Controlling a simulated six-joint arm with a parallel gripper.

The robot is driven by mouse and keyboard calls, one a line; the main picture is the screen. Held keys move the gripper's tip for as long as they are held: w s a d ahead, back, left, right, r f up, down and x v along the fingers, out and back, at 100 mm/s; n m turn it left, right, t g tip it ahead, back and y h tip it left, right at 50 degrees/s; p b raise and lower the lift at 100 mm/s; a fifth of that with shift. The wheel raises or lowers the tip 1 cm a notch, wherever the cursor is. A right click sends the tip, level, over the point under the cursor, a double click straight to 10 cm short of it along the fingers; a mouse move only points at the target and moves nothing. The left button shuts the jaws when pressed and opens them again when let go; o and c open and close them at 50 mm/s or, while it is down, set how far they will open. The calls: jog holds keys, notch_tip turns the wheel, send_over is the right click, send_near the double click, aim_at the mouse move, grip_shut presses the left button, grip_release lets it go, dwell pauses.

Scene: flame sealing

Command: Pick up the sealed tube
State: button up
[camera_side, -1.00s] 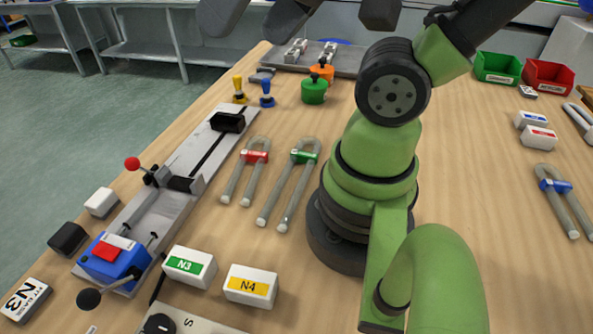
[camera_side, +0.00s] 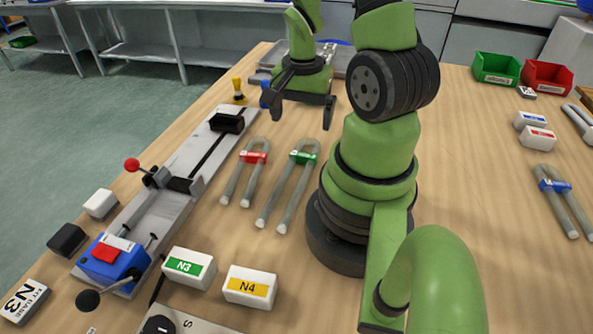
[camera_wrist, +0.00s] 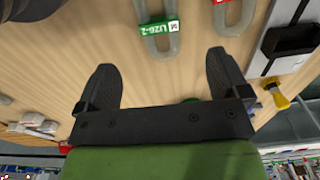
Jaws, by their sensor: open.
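Two U-shaped grey tubes lie side by side on the wooden table in the side view, one with a red clip (camera_side: 229,186) and one with a green clip (camera_side: 273,204). A third with a blue clip (camera_side: 568,209) lies at far right. I cannot tell which is sealed. My gripper (camera_side: 302,110) is open and empty above the table, beyond the bends of the red- and green-clip tubes. In the wrist view its spread fingers (camera_wrist: 162,72) frame bare table; the green-clip tube's bend (camera_wrist: 160,50) and the red-clip tube's bend (camera_wrist: 233,24) show ahead.
A long metal rail with a black block (camera_side: 226,122) and red-knobbed lever runs left of the tubes. White boxes N3 (camera_side: 188,268) and N4 (camera_side: 250,287) stand in front. A yellow-handled tool (camera_side: 238,87) stands behind. Green (camera_side: 497,67) and red (camera_side: 548,76) bins sit at back right.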

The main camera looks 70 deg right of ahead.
aim_at(302, 157)
jog(key=shift+s+f, duration=0.1)
jog(key=shift+f, duration=4.95)
jog(key=c, duration=1)
